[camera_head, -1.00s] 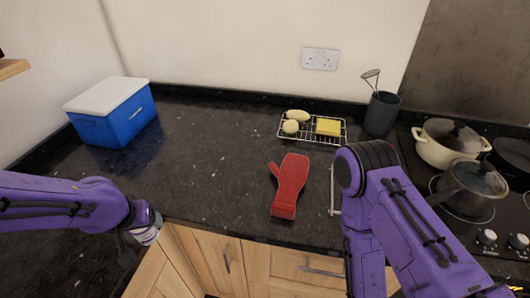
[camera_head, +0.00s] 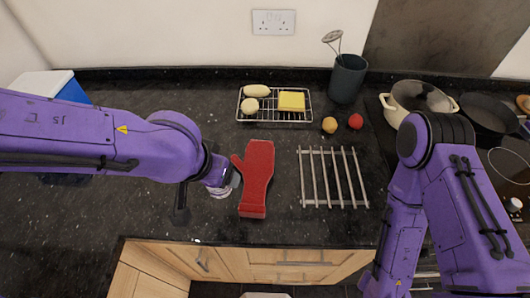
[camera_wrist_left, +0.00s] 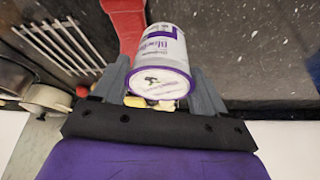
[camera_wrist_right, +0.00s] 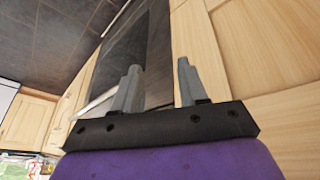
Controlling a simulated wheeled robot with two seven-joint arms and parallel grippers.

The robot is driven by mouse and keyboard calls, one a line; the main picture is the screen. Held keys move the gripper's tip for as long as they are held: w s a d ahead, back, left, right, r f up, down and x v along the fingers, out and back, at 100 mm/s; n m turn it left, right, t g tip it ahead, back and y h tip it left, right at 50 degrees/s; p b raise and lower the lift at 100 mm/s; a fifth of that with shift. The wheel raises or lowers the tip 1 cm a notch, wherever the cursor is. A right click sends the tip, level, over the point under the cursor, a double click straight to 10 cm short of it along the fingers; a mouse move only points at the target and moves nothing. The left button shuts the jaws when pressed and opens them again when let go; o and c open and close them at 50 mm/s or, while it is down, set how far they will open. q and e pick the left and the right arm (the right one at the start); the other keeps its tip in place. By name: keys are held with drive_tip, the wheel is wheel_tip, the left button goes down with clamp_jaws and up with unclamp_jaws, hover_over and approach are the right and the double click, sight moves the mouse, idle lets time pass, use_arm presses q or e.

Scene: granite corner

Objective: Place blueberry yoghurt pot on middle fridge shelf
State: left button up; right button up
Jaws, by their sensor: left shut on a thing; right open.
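The blueberry yoghurt pot (camera_wrist_left: 160,50), white with purple bands and blueberry lettering, is between the fingers of my left gripper (camera_wrist_left: 158,85) in the left wrist view. That gripper is shut on it. In the head view the pot (camera_head: 222,190) is held over the dark worktop, just left of the red oven glove, and is partly hidden by my left wrist. My right gripper (camera_wrist_right: 155,85) is open and empty in the right wrist view, facing wooden cupboard fronts and a dark panel. I cannot make out a fridge shelf in any view.
The red oven glove (camera_head: 256,178) and a metal trivet (camera_head: 333,178) lie on the worktop (camera_head: 130,215). Behind are a wire rack (camera_head: 275,118), a utensil pot (camera_head: 347,78) and two small fruits. Pans (camera_head: 418,98) stand right; a blue cool box (camera_head: 72,92) is far left.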

use_arm(q)
drive_tip(key=shift+s+d+r+m, duration=0.15)
drive_tip(key=shift+s+r, duration=0.1)
drive_tip(key=shift+r, duration=0.2)
drive_tip(key=shift+s+d+r+m, duration=0.1)
drive_tip(key=shift+s+r+m, duration=0.1)
drive_tip(key=shift+r, duration=0.45)
drive_tip(key=shift+w+f, duration=0.25)
drive_tip(key=shift+w, duration=0.1)
drive_tip(key=w+a+f+b, duration=0.2)
drive_tip(key=w+f, duration=0.1)
drive_tip(key=f, duration=0.1)
drive_tip(key=w+a+f+b, duration=0.2)
drive_tip(key=w+f+b, duration=0.1)
drive_tip(key=w+f, duration=0.1)
drive_tip(key=w+a+f+b, duration=0.2)
drive_tip(key=w+f, duration=0.2)
drive_tip(key=shift+w+a, duration=0.15)
drive_tip(key=shift+w, duration=0.05)
drive_tip(key=shift+w+f, duration=0.15)
drive_tip(key=shift+f, duration=0.15)
